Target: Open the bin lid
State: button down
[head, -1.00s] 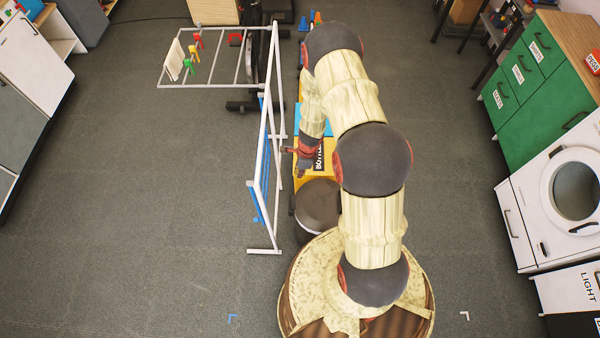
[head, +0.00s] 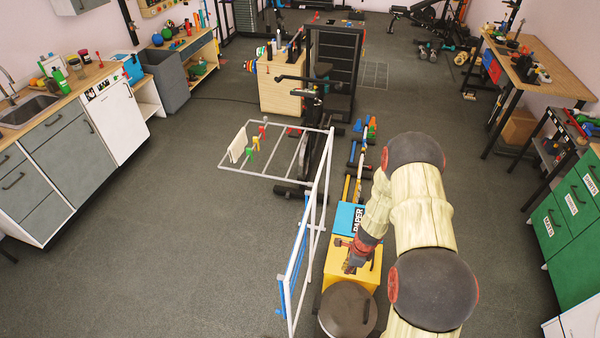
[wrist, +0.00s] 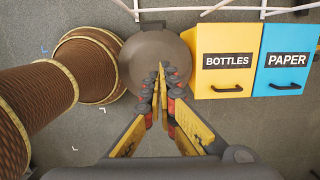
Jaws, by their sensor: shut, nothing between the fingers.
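A round dark grey bin with a flat lid (head: 347,308) stands at the bottom of the head view. In the wrist view the grey lid (wrist: 140,55) lies behind my fingertips, and it looks closed. Beside it stand a yellow bin marked BOTTLES (wrist: 228,80) and a blue bin marked PAPER (wrist: 288,65), each with a black handle and closed. The yellow bin (head: 340,273) also shows in the head view, partly hidden by my gripper. My gripper (wrist: 160,78) is shut and empty, its tips over the grey lid's right part in the wrist view; contact cannot be told.
An exercise bike (head: 315,125) stands behind. Green drawers (head: 570,215) are at the right. The floor at left is clear.

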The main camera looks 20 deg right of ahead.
jog(key=s+a+r+n+g+y, duration=0.2)
jog(key=s+a+n, duration=0.3)
jog(key=s+a+r+n+t+h+b, duration=0.1)
jog(key=s+a+r+n+t+b, duration=0.1)
jog(key=r+n+b, duration=0.4)
jog(key=s+a+r+n+t+h+b, duration=0.1)
jog(key=s+a+r+n+b, duration=0.3)
jog(key=r, duration=1.2)
jog(key=s+a+r+n+t+h+b, duration=0.1)
jog(key=s+a+r+n+t+b, duration=0.2)
jog(key=s+r+n+b, duration=0.3)
notch_tip(320, 180, up, 5)
jog(key=n+b, duration=0.3)
jog(key=shift+s+a+t, duration=0.2)
jog(key=shift+a+t, duration=0.1)
jog(key=shift+t, duration=0.1)
jog(key=shift+r, duration=0.1)
